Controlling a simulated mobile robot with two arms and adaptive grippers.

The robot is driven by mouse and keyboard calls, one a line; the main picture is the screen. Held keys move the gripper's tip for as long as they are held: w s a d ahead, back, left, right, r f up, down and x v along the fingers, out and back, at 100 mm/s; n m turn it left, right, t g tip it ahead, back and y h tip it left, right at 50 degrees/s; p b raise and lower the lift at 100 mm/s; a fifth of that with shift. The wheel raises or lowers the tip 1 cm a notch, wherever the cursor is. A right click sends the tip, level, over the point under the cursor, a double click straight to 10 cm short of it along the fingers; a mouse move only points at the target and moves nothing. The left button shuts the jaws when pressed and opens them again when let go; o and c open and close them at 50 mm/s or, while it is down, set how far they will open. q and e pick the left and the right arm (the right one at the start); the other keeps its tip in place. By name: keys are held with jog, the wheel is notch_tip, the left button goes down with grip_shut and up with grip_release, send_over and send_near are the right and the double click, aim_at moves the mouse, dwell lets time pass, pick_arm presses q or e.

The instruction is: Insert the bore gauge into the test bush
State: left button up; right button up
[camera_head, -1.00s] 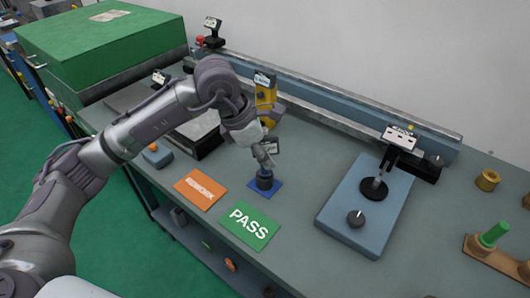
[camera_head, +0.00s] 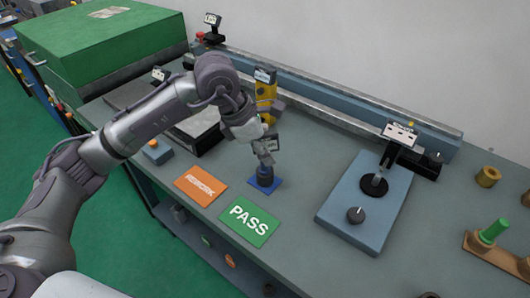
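My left gripper (camera_head: 264,152) points down at the upper part of a gauge with a small dark display (camera_head: 270,145), which I take to be the bore gauge. A dark blue cylinder (camera_head: 265,175) stands upright on a blue square pad (camera_head: 277,184) directly below. The gripper overlaps the gauge, and I cannot tell whether its fingers are closed on it. A small brass ring (camera_head: 488,176) on the right side of the bench may be the test bush. My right gripper is not in view.
An orange REWORK card (camera_head: 200,186) and a green PASS card (camera_head: 249,221) lie at the front edge. A blue fixture (camera_head: 340,215) with a knob stands right of them. A yellow device (camera_head: 265,92) stands behind the gripper. A wooden block holds a green peg (camera_head: 494,230).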

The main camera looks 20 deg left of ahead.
pick_arm(q)
jog(key=o, duration=0.5)
jog(key=v, duration=1.2)
jog(key=shift+s, duration=0.1)
